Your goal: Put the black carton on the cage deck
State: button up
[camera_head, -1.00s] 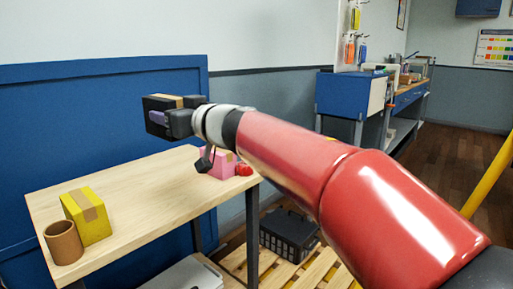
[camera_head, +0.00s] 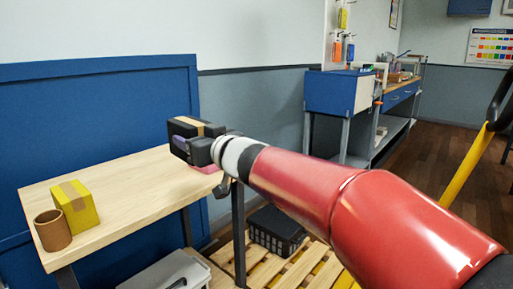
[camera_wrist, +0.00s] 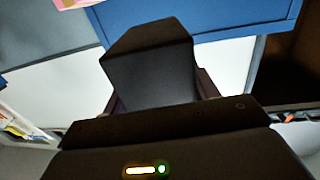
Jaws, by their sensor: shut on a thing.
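The black carton (camera_head: 186,126), with a tan tape strip on top, is held in my gripper (camera_head: 190,146) above the right end of the wooden table. In the wrist view the black carton (camera_wrist: 150,62) sits between the dark fingers of my gripper (camera_wrist: 160,88). The gripper is shut on it. I cannot make out a cage deck for certain. A yellow bar (camera_head: 462,172) and a black curved part show at the right edge of the head view.
A yellow carton (camera_head: 76,207) and a brown cup (camera_head: 52,231) stand on the left of the wooden table (camera_head: 120,185). A pink thing is mostly hidden behind my gripper. A dark crate (camera_head: 277,231) sits on a wooden pallet (camera_head: 290,268) below. A blue workbench (camera_head: 338,92) stands behind.

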jog(key=w+d+f+m+t+h, duration=0.1)
jog(key=w+d+f+m+h, duration=0.1)
jog(key=d+f, duration=0.7)
jog(key=w+d+f+m+t+h, duration=0.2)
jog(key=d+f+h, duration=0.4)
jog(key=d+f, duration=0.4)
jog(key=w+d+f+m+t+h, duration=0.1)
jog(key=w+d+f+m+h, duration=0.2)
jog(key=d+f, duration=0.6)
notch_tip(320, 180, down, 8)
jog(key=shift+w+d+m+t+h, duration=0.4)
jog(key=shift+m+h, duration=0.2)
jog(key=shift+m, duration=0.2)
jog(key=shift+d+r, duration=0.15)
jog(key=shift+a, duration=0.2)
